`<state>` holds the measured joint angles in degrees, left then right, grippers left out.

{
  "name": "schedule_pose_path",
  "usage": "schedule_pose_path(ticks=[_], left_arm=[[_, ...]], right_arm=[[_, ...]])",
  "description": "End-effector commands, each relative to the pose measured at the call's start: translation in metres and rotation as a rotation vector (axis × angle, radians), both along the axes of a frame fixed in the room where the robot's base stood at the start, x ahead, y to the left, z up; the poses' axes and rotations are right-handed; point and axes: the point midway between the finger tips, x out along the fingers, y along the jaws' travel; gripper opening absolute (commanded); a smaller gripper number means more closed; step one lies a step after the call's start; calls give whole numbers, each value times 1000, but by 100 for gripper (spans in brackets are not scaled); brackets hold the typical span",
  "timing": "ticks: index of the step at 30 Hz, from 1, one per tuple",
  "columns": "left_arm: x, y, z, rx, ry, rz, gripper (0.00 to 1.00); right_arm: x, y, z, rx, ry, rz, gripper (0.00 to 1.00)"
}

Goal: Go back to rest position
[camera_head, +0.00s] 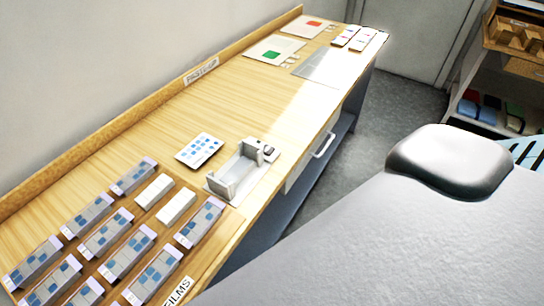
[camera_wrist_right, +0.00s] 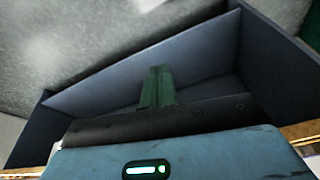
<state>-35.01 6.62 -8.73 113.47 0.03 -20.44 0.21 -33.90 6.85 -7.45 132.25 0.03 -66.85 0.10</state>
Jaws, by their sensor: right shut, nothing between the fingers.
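My right gripper (camera_wrist_right: 157,88) shows in the right wrist view. Its green fingers are together with nothing between them. They point at a dark blue-grey panelled piece of furniture (camera_wrist_right: 205,50), with grey floor beyond; I cannot tell whether they touch it. Neither gripper shows in the head view, and my left gripper is in no view.
A long wooden table (camera_head: 225,105) runs along the wall. It bears several film boxes (camera_head: 90,215), a blue-dotted card (camera_head: 199,150), a white fixture (camera_head: 238,175), and sheets with a red (camera_head: 302,27) and a green patch (camera_head: 270,49). A shelf (camera_head: 500,70) stands at right; grey floor (camera_head: 395,110) lies between.

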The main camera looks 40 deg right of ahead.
Motion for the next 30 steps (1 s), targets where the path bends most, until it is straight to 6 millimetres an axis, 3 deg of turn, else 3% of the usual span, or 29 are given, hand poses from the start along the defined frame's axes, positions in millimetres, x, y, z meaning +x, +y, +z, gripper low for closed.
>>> schedule_pose_path(ticks=[9, 15, 30], left_arm=[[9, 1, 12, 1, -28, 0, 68], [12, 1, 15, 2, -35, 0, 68], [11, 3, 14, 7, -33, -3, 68]], right_arm=[[29, 13, -29, 62, -299, 1, 0], [37, 17, -35, 93, -441, 0, 0], [39, 18, -36, 103, -487, -2, 0]])
